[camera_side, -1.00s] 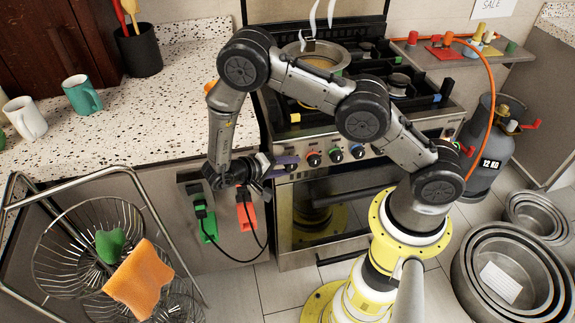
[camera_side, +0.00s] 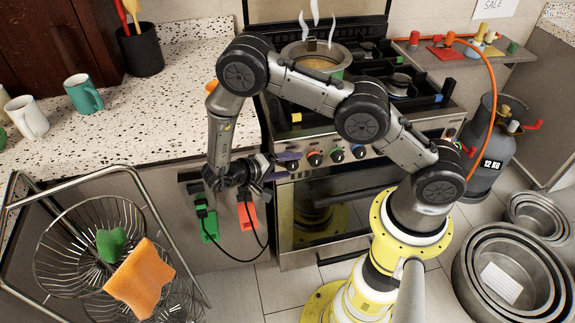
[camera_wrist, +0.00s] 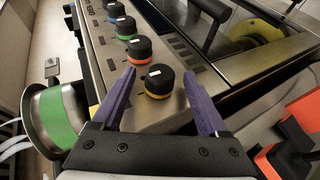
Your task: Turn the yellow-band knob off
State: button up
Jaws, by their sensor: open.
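The yellow-band knob (camera_wrist: 158,81) is black with a white mark on top and is the nearest knob of the row in the wrist view. My gripper (camera_wrist: 160,76) is open, with one purple finger on each side of this knob. A gap shows between the knob and each finger; I cannot tell whether the fingers reach its full depth.
The red-band knob (camera_side: 315,158), green-band knob (camera_side: 337,154) and blue-band knob (camera_side: 359,152) continue the row to the right. A steaming pot (camera_side: 317,62) stands on the stove.

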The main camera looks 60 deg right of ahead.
jog(key=v, duration=1.4)
jog(key=shift+s+f, duration=0.1)
